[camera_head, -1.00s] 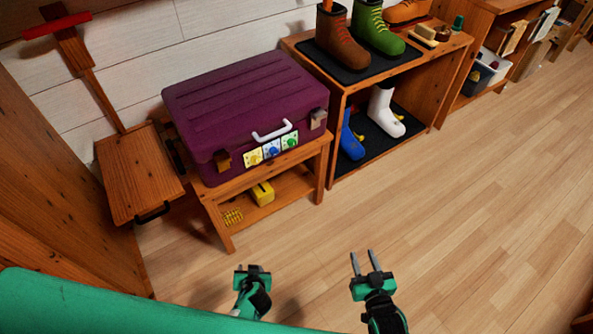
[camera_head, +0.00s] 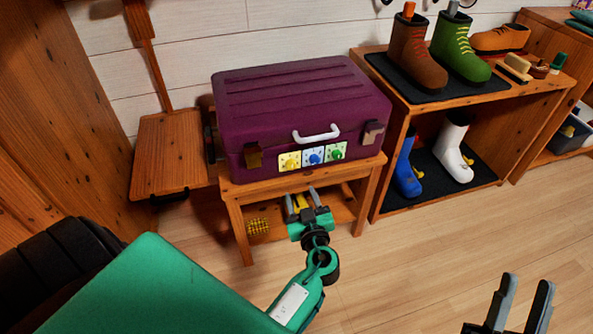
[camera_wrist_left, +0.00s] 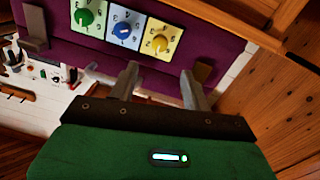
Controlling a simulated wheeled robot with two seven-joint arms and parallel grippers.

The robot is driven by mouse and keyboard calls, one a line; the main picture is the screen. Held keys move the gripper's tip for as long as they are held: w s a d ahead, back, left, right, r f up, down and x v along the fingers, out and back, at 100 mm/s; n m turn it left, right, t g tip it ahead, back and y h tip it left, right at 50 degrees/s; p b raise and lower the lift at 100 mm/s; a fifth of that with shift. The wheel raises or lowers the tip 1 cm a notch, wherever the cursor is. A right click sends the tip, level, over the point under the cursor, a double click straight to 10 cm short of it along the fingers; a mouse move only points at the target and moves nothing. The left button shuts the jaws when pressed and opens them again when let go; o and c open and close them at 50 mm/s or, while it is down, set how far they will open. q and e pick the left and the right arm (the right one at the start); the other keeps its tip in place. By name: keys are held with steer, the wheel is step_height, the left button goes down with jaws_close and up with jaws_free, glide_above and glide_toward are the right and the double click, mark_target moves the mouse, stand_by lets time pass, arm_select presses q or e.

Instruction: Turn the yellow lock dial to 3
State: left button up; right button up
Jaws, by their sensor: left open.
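The yellow lock dial (camera_head: 291,162) is on a pale panel at the left end of a row of three on the front of a purple suitcase (camera_head: 300,95). In the left wrist view, the yellow dial (camera_wrist_left: 160,43) is at the right of the row, and its pointer setting is too small to read surely. My left gripper (camera_head: 300,196) is open and empty, below and in front of the dials, apart from them. In the left wrist view, its fingers (camera_wrist_left: 160,82) point toward the yellow panel. My right gripper (camera_head: 526,282) is open and empty at the lower right.
The blue dial (camera_head: 315,156) and green dial (camera_head: 336,152) sit close beside the yellow one. A white handle (camera_head: 316,134) is above them. The suitcase stands on a wooden bench (camera_head: 240,192). A shoe rack (camera_head: 393,160) stands to the right; the floor in front is free.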

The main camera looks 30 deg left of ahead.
mark_target(292, 167)
arm_select(q)
steer(key=x, duration=1.1)
arm_select(e)
steer(key=shift+w+a+f+g, duration=0.25)
steer(key=shift+w+f+g, duration=0.05)
steer(key=shift+f+g, duration=0.3)
arm_select(q)
steer(key=shift+d, duration=0.1)
steer(key=c, duration=1)
steer(key=shift+f, duration=0.1)
